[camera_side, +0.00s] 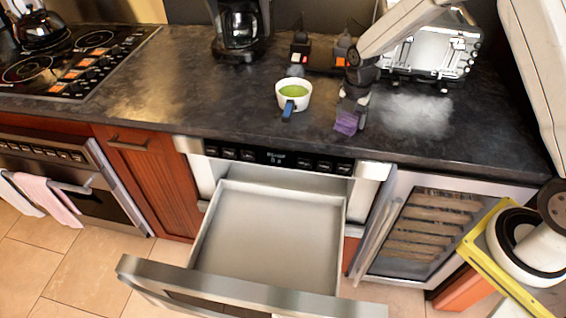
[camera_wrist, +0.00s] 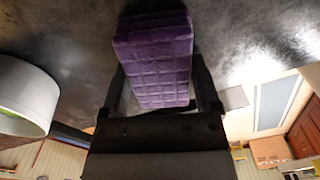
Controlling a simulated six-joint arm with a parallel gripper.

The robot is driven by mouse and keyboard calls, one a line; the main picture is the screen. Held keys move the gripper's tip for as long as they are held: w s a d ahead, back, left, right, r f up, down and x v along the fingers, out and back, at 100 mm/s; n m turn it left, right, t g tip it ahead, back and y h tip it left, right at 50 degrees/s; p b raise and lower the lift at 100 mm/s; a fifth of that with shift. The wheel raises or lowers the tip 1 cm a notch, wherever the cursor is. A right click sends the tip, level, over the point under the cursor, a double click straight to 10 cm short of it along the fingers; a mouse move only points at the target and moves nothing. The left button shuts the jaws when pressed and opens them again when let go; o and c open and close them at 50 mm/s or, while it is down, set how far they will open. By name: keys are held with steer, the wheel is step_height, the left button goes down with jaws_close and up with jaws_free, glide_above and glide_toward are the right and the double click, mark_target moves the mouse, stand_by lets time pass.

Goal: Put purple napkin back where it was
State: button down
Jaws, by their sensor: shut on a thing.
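The purple napkin (camera_side: 347,122) is a small folded quilted block near the front edge of the dark counter. My gripper (camera_side: 350,108) is over it and shut on it. In the wrist view the napkin (camera_wrist: 155,58) sits between the two fingers of my gripper (camera_wrist: 163,95). Whether the napkin touches the counter or is a little above it I cannot tell.
A white cup (camera_side: 293,95) with green contents and a blue handle stands left of the napkin. The microwave drawer (camera_side: 268,235) below the counter is pulled open and looks empty. A coffee maker (camera_side: 240,28) and a toaster (camera_side: 432,52) stand at the back.

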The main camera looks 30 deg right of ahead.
mark_target(353, 117)
jaws_free()
steer(key=shift+r, duration=0.15)
step_height(353, 117, up, 12)
stand_by(0.6)
steer(key=shift+s, duration=0.15)
stand_by(0.4)
steer(key=s+a+f+m+t, duration=0.1)
steer(key=s+a+f+m, duration=0.1)
steer(key=s+m, duration=0.7)
steer(key=s+a+f+m+t, duration=0.1)
steer(key=s+a+m, duration=0.2)
steer(key=s+m, duration=0.6)
steer(key=shift+f+m+t, duration=0.3)
steer(key=shift+f+m, duration=0.1)
steer(key=shift+m, duration=1.9)
